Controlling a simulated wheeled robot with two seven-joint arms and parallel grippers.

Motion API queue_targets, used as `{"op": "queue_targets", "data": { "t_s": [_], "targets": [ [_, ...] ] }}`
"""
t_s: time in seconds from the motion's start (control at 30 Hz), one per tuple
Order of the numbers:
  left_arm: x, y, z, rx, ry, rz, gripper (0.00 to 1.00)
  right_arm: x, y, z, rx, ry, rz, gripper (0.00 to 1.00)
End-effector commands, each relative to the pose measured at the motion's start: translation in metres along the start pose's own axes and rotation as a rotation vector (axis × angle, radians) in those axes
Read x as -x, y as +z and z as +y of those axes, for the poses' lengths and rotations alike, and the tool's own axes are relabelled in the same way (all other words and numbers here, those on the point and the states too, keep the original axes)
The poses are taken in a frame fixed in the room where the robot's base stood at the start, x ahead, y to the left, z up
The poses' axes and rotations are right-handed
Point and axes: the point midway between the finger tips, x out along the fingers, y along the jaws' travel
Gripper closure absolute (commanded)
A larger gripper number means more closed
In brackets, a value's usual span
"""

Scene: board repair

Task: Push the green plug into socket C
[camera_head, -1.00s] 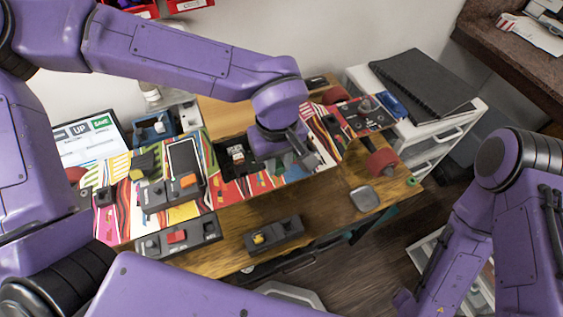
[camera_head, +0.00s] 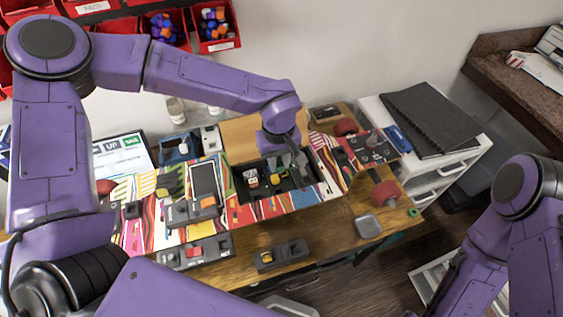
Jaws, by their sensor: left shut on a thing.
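My left gripper (camera_head: 297,170) points down over the right part of an open dark bay (camera_head: 240,190) in the colourful board (camera_head: 290,203). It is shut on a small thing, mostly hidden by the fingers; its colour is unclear. I cannot tell whether that thing touches the bay. In the bay, a white and red part (camera_head: 252,177) and a yellow part (camera_head: 273,175) sit left of the fingers. I cannot make out a green plug or a socket letter C. My right gripper is out of view; only my right arm shows.
Dark blocks with a red part (camera_head: 194,251) and a yellow part (camera_head: 266,257) lie along the front. A flat grey tin (camera_head: 368,226) and a green ring (camera_head: 413,212) lie front right. A white drawer unit (camera_head: 455,168) with a black folder (camera_head: 432,118) stands to the right.

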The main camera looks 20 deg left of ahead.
Motion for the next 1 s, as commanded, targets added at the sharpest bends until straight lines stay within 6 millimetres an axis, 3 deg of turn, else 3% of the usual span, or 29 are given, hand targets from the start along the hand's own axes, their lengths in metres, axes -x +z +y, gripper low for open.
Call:
{"op": "queue_targets", "data": {
  "t_s": [0.33,1.0],
  "targets": [
    [-0.003,-0.001,0.000,0.000,0.000,0.000,1.00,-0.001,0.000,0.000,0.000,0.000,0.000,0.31],
    [-0.052,-0.001,0.000,0.000,0.000,0.000,1.00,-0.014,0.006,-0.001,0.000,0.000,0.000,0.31]
  ]
}}
